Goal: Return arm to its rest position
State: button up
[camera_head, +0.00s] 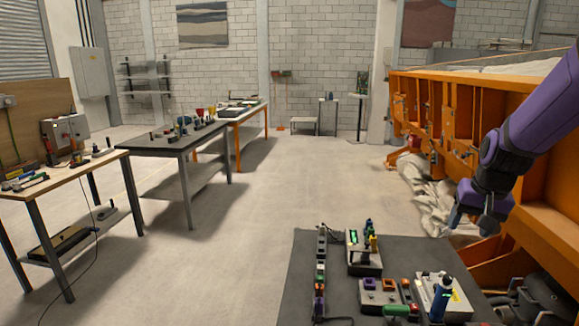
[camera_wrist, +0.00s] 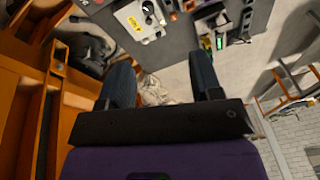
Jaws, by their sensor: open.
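My purple arm reaches in from the right in the head view, with my gripper (camera_head: 480,222) hanging at its lower end, beside the orange sandbed (camera_head: 455,108). In the wrist view my gripper (camera_wrist: 164,88) shows two dark fingers set wide apart with nothing between them. It is open and empty. Behind the fingers, the wrist view shows pale floor and crumpled whitish cloth. The gripper looks clear of the dark table (camera_head: 300,290), which lies lower and to the left of it in the head view.
The dark table carries a device with a green display (camera_head: 364,252), a white box with a dark blue-handled item (camera_head: 442,295) and several small parts. Crumpled cloth (camera_head: 425,190) lies along the sandbed's foot. Workbenches (camera_head: 170,140) stand at left. The middle floor (camera_head: 285,180) is clear.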

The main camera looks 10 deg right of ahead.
jog(key=s+a+r+n+t, duration=0.1)
jog(key=s+a+r+n, duration=0.1)
jog(key=s+a+r, duration=0.4)
jog(key=s+a+r+n+t, duration=0.1)
jog(key=s+a+r+n, duration=0.2)
jog(key=s+a+r, duration=0.4)
jog(key=s+a, duration=0.1)
jog(key=s, duration=0.4)
jog(key=shift+s+n+t, duration=0.3)
jog(key=shift+s, duration=0.05)
